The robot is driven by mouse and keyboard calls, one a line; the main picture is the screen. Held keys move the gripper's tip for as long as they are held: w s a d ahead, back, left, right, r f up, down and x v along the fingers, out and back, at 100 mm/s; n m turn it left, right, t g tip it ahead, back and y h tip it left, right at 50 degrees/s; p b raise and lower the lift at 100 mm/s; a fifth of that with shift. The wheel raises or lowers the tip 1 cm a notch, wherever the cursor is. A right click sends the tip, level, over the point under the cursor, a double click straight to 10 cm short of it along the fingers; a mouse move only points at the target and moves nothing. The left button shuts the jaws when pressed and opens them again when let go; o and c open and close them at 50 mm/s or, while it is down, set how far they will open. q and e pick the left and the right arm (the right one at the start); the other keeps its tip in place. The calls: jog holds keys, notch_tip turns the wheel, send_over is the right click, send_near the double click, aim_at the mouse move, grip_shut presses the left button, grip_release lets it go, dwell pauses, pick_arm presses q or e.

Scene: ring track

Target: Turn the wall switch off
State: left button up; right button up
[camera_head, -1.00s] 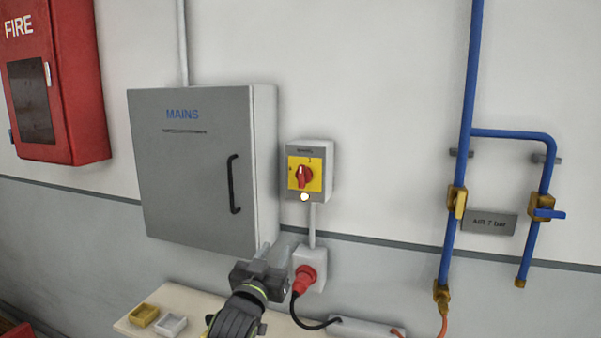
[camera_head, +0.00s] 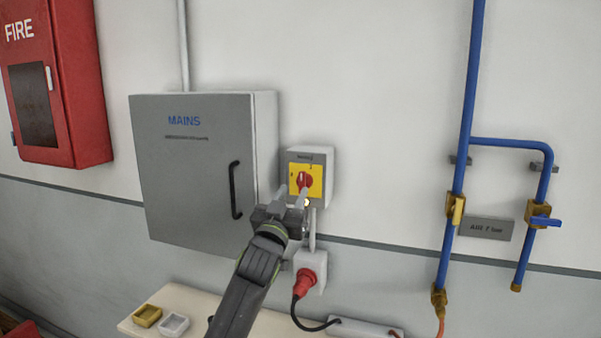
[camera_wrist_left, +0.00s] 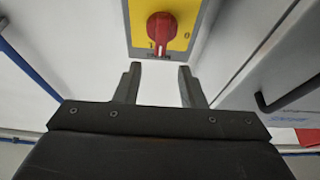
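The wall switch is a grey box with a yellow plate (camera_head: 316,172) and a red rotary knob (camera_head: 304,181), right of the MAINS cabinet. A small lamp (camera_head: 307,203) glows at its lower edge. My left gripper (camera_head: 292,196) is just below and in front of the knob, its fingers pointing at the switch. In the left wrist view the red knob (camera_wrist_left: 162,27) stands beyond the open fingertips (camera_wrist_left: 158,68), with nothing between them. The knob's handle looks roughly upright. My right gripper is not in view.
The grey MAINS cabinet (camera_head: 195,185) with a black handle stands close left of the switch. Below are a socket with a red plug (camera_head: 304,281) and a pale table (camera_head: 185,296) with small trays. Blue pipes (camera_head: 459,150) run at right; the wall between is clear.

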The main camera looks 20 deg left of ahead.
aim_at(301, 175)
pick_arm(q)
jog(key=shift+p+x, duration=0.75)
jog(key=shift+x, duration=2.7)
grip_shut()
